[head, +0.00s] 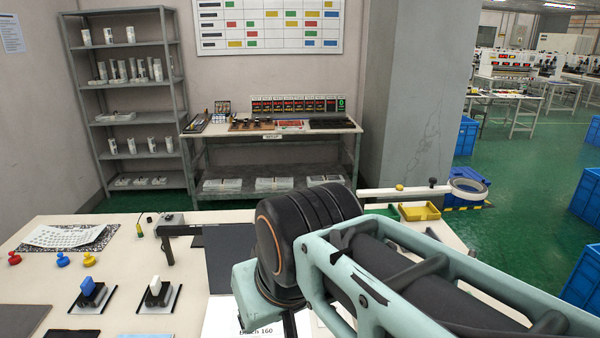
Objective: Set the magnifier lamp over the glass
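I cannot tell whether this panel is the glass. My arm crosses the right half of the view, its black joint and pale green links over the table. My gripper is not visible; the arm's end is hidden or below the frame.
On the worktable (60,290) are a dotted white sheet (68,237), several coloured knobs (62,260), a blue-handled stamp-like piece (90,291) and a white-handled one (157,289). A shelf rack (130,118) stands behind.

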